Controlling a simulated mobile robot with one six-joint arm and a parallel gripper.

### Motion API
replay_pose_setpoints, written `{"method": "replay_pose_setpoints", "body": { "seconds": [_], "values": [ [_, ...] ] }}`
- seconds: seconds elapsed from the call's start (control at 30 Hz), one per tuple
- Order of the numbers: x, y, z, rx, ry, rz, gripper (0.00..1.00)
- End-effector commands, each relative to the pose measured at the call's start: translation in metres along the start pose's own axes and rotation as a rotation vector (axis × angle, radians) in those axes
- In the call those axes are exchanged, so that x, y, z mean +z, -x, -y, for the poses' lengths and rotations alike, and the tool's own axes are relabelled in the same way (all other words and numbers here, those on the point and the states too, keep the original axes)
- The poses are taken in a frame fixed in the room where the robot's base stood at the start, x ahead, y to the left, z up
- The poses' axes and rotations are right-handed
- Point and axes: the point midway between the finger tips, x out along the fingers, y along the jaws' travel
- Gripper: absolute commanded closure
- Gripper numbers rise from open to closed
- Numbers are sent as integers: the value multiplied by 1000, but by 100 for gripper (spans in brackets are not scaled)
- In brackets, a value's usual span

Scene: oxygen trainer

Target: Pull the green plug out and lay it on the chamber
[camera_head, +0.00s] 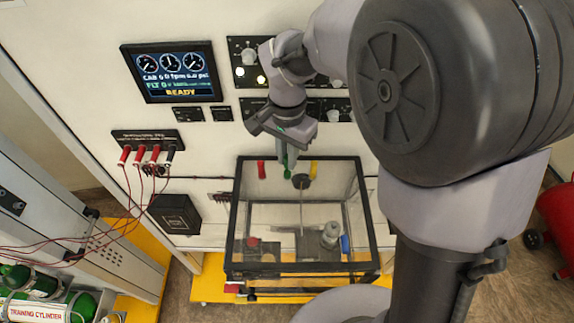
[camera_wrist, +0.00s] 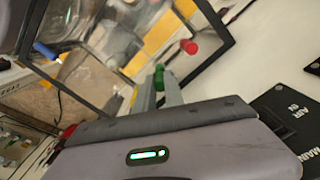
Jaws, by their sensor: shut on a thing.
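The fingers cover part of the plug. I cannot tell whether its end is still in a socket. The chamber's dark frame (camera_wrist: 212,62) runs close beyond the fingers in the wrist view.
A red plug (camera_head: 262,169) is left of the green one and a yellow plug (camera_head: 313,169) is right. Inside the chamber are a grey cylinder (camera_head: 331,232) and a blue item (camera_head: 345,243). Red leads (camera_head: 127,190) hang at left. A screen (camera_head: 172,72) is on the panel.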

Motion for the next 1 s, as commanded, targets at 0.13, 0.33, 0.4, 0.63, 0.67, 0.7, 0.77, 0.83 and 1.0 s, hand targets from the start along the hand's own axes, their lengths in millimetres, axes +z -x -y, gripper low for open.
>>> {"method": "replay_pose_setpoints", "body": {
  "seconds": [0.13, 0.33, 0.4, 0.63, 0.67, 0.7, 0.77, 0.83, 1.0],
  "values": [
    [5, -1, -3, 0, 1, 0, 100],
    [17, -1, -11, -1, 0, -1, 100],
    [22, -2, -14, 0, 0, 0, 100],
    [35, -1, -22, -1, 1, -1, 100],
    [37, -1, -24, -1, 1, -1, 100],
    [39, -1, -25, 0, 1, 0, 100],
    [43, -1, -27, -1, 1, -1, 100],
    [47, -1, -30, -1, 1, -1, 100],
    [56, -1, -36, 0, 1, 0, 100]
  ]
}}
